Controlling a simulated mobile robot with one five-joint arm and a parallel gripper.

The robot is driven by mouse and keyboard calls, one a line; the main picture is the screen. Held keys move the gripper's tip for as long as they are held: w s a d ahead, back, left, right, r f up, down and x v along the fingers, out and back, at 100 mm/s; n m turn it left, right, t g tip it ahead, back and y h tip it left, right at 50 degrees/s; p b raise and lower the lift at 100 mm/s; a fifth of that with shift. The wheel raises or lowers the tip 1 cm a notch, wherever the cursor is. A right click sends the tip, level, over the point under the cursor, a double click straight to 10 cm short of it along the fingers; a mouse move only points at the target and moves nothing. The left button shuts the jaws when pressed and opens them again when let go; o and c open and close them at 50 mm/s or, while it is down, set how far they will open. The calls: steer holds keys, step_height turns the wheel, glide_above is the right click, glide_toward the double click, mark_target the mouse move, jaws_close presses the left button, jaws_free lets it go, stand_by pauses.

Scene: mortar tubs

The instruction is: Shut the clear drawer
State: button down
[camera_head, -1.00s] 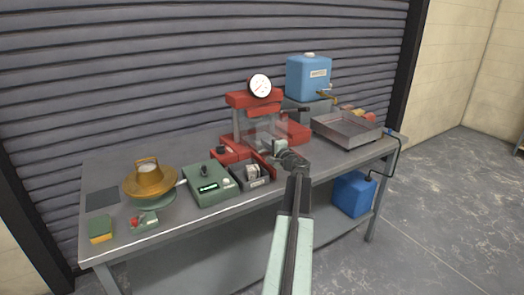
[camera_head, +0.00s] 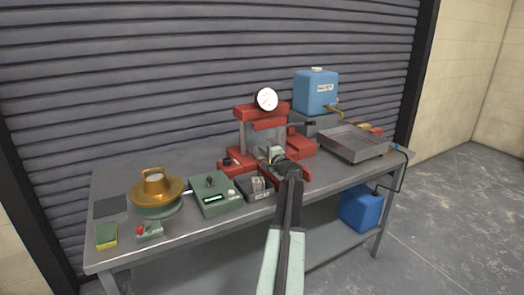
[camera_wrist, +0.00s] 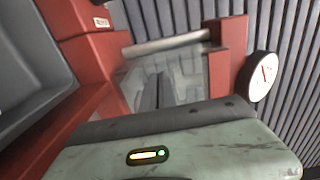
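A red press (camera_head: 262,112) stands at the middle of the bench with a white round gauge (camera_head: 267,99) on top. A clear panel (camera_head: 252,138) shows at the press front between its red posts; I cannot make out a drawer shape. In the wrist view the clear panel (camera_wrist: 190,75) is close ahead, beside red press parts. My gripper (camera_head: 268,153) is at the front of the press, in front of the panel's lower part. Whether it touches the panel I cannot tell.
Left of the press are a small dark tray (camera_head: 243,187), a green box (camera_head: 214,195), a brass bowl (camera_head: 157,188) and a sponge (camera_head: 107,236). To the right are a metal tray (camera_head: 353,145) and a blue tank (camera_head: 315,92). The bench front edge runs below my arm.

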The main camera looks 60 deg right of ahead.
steer(key=s+a, duration=0.3)
steer(key=shift+r, duration=0.25)
steer(key=v, duration=1)
steer(key=shift+s+d+f, duration=0.15)
steer(key=shift+d, duration=0.2)
